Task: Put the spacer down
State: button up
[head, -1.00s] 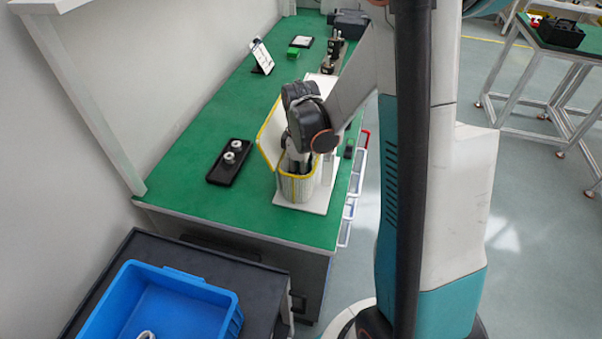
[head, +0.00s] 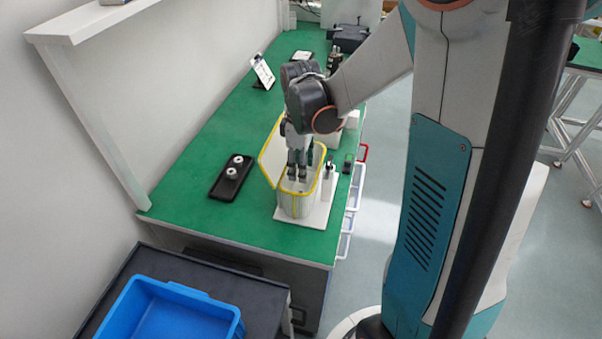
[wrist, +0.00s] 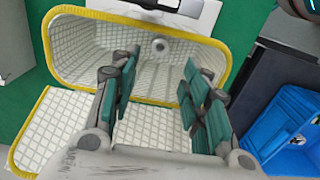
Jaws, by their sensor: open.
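A basket (head: 294,207) with white grid lining and a yellow rim stands on a white board on the green bench, its lid (head: 269,160) open to the left. My gripper (head: 297,177) is over the basket mouth, pointing down. The wrist view shows my gripper (wrist: 158,85) with its fingers spread apart and nothing between them. The spacer is apart from both fingers. In the head view the spacer is hidden inside the basket.
A black tray (head: 219,191) with two white rings (head: 235,160) lies left of the basket. A white bottle (head: 328,184) stands close at its right. A blue bin (head: 170,312) sits on a dark cart in front. Green bench surface (head: 185,195) is clear around the tray.

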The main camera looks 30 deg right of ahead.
jog(key=shift+r, duration=1.1)
